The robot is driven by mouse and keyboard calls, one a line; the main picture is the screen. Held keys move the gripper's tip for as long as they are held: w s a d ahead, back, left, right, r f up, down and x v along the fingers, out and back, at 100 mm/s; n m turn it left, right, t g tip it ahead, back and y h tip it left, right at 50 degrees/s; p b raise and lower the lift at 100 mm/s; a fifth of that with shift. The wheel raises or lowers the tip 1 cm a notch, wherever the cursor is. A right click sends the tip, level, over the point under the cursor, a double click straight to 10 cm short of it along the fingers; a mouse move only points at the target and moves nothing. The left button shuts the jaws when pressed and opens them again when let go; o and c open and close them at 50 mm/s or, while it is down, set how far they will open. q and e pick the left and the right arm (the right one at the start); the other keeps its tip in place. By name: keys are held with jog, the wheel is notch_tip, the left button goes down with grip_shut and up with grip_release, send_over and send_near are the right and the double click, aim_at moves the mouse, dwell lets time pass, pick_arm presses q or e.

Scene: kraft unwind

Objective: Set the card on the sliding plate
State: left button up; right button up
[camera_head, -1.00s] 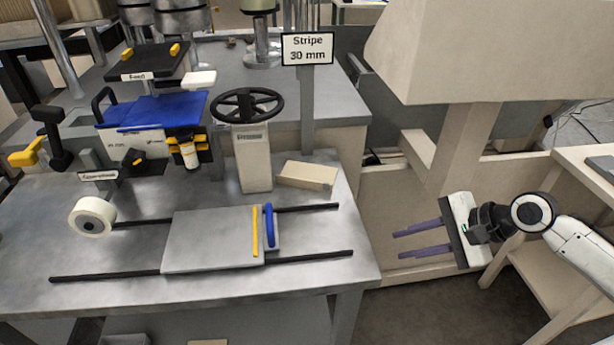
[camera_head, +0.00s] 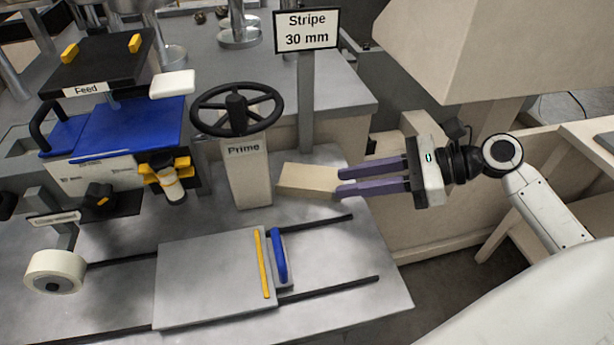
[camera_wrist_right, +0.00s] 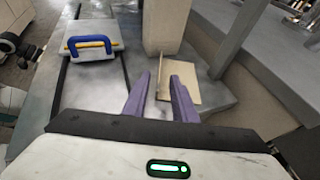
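The tan card (camera_head: 305,181) is a pale flat-topped piece at the right end of the bench, beside the Prime pedestal. In the right wrist view a thin upright tan strip and a flat tan face (camera_wrist_right: 184,88) show there. My right gripper (camera_head: 340,181) is open, its two purple fingers reaching left to the card's right end. In the right wrist view the fingertips (camera_wrist_right: 160,76) are apart near the upright strip; contact is unclear. The grey sliding plate (camera_head: 205,280) lies on two dark rails, with a yellow bar and blue handle at its right side. No card shows on it.
The Prime handwheel pedestal (camera_head: 246,172) stands left of the card. The Stripe 30 mm sign (camera_head: 306,30) rises on a post behind it. A white tape roll (camera_head: 56,271) and the blue feed unit (camera_head: 130,130) are to the left. Bare bench lies between card and rails.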

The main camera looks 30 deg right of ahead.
aim_at(310, 189)
jog(key=shift+x, duration=3.55)
grip_shut()
